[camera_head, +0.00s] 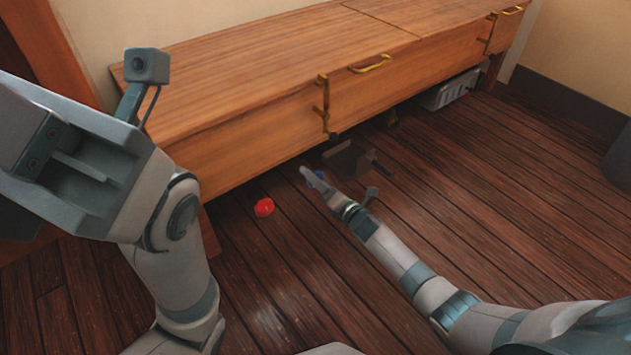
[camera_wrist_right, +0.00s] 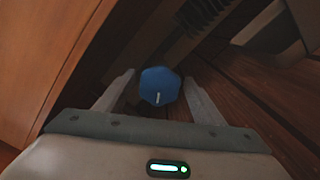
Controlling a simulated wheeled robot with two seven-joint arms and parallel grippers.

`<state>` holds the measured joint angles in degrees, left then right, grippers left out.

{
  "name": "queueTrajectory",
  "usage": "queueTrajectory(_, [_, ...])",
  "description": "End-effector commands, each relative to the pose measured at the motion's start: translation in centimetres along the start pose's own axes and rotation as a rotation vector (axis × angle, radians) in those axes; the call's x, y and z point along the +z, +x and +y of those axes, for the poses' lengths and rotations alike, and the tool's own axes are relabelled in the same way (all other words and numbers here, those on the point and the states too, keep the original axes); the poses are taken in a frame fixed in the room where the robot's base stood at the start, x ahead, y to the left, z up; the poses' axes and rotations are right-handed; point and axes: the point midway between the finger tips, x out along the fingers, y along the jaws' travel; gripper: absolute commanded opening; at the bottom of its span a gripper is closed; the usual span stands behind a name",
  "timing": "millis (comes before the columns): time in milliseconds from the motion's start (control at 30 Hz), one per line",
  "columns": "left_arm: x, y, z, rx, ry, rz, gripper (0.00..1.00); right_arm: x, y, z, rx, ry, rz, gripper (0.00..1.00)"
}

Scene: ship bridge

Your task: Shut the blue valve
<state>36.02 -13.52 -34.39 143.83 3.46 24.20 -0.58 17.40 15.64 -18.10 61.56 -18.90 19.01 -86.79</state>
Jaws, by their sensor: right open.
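The blue valve (camera_wrist_right: 160,84) is a round blue knob with a short white mark on its face. In the right wrist view it sits between the two fingers of my right gripper (camera_wrist_right: 159,76), which is open. A dark gap shows beside each finger, and I cannot tell if either one touches the knob. In the head view my right gripper (camera_head: 314,182) is low near the floor in front of the wooden bench, and the blue valve (camera_head: 316,178) is mostly hidden behind it. My left gripper (camera_head: 60,150) is raised close at the left; its fingertips are not clear.
A red knob (camera_head: 264,207) is low near the floor, left of my right gripper. The wooden bench (camera_head: 240,75) has brass handles and overhangs the floor. A dark object (camera_head: 347,158) and a grey box (camera_head: 453,90) are beneath it.

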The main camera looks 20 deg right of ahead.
Motion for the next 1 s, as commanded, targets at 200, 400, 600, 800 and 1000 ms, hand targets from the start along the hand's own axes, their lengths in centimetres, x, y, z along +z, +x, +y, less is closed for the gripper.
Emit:
queueTrajectory(200, [-0.03, 0.17, 0.07, 0.005, -0.001, 0.004, 0.31, 0.02, 0.01, 0.04, 0.0, 0.0, 0.0, 0.62])
queueTrajectory(400, [0.01, 0.08, 0.16, 0.007, -0.004, 0.001, 0.31, 0.02, -0.01, 0.03, 0.0, 0.0, 0.0, 0.23])
queueTrajectory(600, [0.1, -0.09, 0.16, 0.004, -0.005, -0.006, 0.31, 0.03, -0.02, 0.03, 0.0, 0.006, 0.0, 0.23])
queueTrajectory(800, [0.24, -0.15, 0.03, -0.002, -0.003, -0.012, 0.31, 0.05, -0.02, 0.06, -0.001, 0.046, 0.0, 0.23])
queueTrajectory(1000, [0.33, 0.23, -0.02, -0.001, -0.002, -0.008, 0.31, 0.07, 0.0, 0.13, 0.0, 0.142, 0.0, 0.23])
